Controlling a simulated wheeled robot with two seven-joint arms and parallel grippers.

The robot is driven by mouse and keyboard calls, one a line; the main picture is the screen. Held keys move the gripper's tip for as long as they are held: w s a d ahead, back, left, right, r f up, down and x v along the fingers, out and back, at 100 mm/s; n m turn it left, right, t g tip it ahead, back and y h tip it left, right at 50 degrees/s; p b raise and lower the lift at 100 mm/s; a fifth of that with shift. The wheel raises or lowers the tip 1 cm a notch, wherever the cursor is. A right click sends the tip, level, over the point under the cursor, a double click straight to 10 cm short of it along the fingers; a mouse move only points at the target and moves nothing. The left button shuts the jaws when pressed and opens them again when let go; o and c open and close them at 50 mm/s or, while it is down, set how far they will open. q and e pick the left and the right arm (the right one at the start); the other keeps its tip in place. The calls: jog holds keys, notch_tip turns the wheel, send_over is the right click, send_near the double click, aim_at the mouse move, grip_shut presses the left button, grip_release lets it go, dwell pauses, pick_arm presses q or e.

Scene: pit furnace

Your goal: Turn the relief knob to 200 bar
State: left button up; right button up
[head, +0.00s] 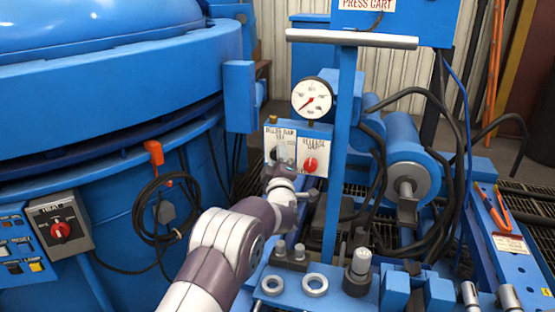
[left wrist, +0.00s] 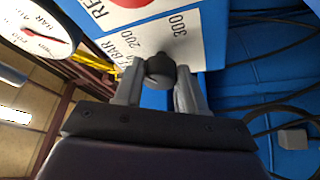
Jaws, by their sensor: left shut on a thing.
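The relief knob (left wrist: 160,68) is a small dark cylinder in the left wrist view, on a white plate (left wrist: 150,42) marked BAR, 200 and 300. My left gripper (left wrist: 161,88) is shut on it, one finger on each side. Which mark the knob points to cannot be told. In the head view my left gripper (head: 278,164) is at the relief plate (head: 280,132), and the wrist and gripper hide most of the knob. The round white gauge (head: 312,97) above has a red needle pointing down left. My right gripper is not in view.
A red release knob (head: 310,164) sits just right of the relief plate. A blue post (head: 337,160) stands close to the right of it. Black hoses (head: 380,160) and a blue cylinder (head: 405,155) lie further right. A big blue furnace (head: 110,90) fills the left.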

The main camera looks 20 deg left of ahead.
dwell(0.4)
pick_arm(q)
jog(key=o, duration=1.1)
jog(key=shift+c, duration=0.2)
jog(key=shift+s, duration=0.1)
jog(key=p+v, duration=0.2)
jog(key=v, duration=1)
jog(key=shift+s+f, duration=0.15)
jog(key=shift+s, duration=0.15)
jog(key=shift+d, duration=0.1)
